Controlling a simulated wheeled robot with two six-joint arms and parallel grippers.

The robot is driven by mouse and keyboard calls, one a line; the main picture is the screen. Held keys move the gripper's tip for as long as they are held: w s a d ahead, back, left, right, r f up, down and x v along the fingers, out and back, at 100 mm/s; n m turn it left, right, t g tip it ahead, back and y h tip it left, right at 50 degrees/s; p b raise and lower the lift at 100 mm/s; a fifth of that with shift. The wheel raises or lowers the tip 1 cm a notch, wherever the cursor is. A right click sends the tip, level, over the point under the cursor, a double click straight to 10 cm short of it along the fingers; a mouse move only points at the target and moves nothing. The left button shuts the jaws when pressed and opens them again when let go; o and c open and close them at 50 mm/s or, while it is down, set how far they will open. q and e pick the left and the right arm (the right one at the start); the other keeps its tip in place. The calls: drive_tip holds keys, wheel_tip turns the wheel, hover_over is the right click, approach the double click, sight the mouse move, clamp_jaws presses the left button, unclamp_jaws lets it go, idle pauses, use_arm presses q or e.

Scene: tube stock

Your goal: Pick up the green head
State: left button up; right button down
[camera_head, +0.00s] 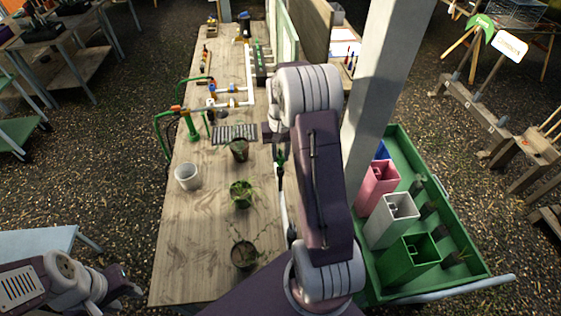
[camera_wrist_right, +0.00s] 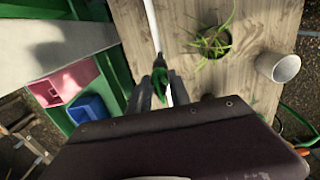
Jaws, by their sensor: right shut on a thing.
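The green head (camera_wrist_right: 161,84) is between the fingers of my right gripper (camera_wrist_right: 160,92) in the right wrist view, and the gripper is shut on it. In the head view the same gripper (camera_head: 280,160) is above the right side of the wooden table, with a bit of green at its tips; my arm hides much of it. I cannot tell whether the head touches the table. My left gripper (camera_head: 122,284) is at the lower left, away from the table, and its finger gap is unclear.
Potted plants (camera_head: 241,193) and a white cup (camera_head: 188,177) stand on the wooden table (camera_head: 205,240). White pipes (camera_head: 235,104) and a green-handled fitting (camera_head: 192,127) are farther back. A pale post (camera_head: 385,70) and a green cart (camera_head: 470,245) with coloured square tubes are at the right.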

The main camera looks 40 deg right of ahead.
drive_tip(key=w+a+r+b, duration=0.2)
drive_tip(key=w+a+r, duration=0.1)
drive_tip(key=a+r, duration=0.5)
drive_tip(key=a, duration=0.3)
drive_tip(key=shift+a, duration=0.15)
drive_tip(key=shift+w+r, duration=0.1)
drive_tip(key=shift+r, duration=0.05)
drive_tip(key=shift+r+p, duration=2.35)
